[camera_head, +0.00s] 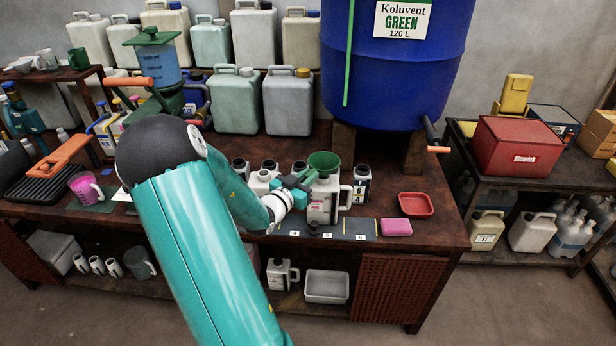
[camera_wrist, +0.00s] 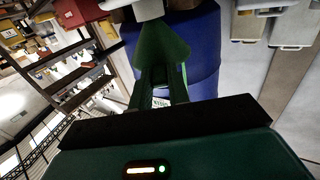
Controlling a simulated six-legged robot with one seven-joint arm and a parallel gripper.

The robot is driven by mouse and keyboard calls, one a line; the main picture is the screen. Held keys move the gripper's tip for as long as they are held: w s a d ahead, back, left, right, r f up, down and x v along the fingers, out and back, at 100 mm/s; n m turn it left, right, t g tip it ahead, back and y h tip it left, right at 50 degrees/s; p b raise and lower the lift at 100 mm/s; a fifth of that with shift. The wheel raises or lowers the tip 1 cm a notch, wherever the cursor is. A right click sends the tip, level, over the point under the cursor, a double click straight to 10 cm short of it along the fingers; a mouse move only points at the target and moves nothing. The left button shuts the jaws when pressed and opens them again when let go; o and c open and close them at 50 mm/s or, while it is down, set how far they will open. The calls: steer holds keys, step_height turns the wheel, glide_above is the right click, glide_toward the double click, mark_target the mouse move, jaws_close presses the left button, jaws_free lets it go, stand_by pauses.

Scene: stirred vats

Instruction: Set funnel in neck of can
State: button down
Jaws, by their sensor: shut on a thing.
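The green funnel (camera_head: 323,160) is upright, wide mouth up, directly over the top of a white can (camera_head: 322,205) with a handle on its right. My gripper (camera_head: 306,181) reaches in from the left and is shut on the funnel. In the wrist view, which is turned upside down, the funnel (camera_wrist: 162,48) lies between my fingers (camera_wrist: 162,88), its narrow end against or just short of the white can (camera_wrist: 148,9). The spout tip and the can's neck are hidden, so I cannot tell how deep the spout sits.
Several small white cans (camera_head: 262,180) stand behind and left. A blue vat (camera_head: 395,75) labelled GREEN rises on blocks behind. A red tray (camera_head: 415,204) and a pink block (camera_head: 396,227) lie to the right. Numbered mats (camera_head: 350,229) lie along the bench front.

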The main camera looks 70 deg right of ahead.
steer(key=shift+f, duration=0.4)
stand_by(0.5)
steer(key=c, duration=1.3)
jaws_free()
steer(key=shift+o, duration=0.2)
steer(key=v, duration=1.3)
steer(key=shift+w+a, duration=0.15)
steer(key=shift+a, duration=0.25)
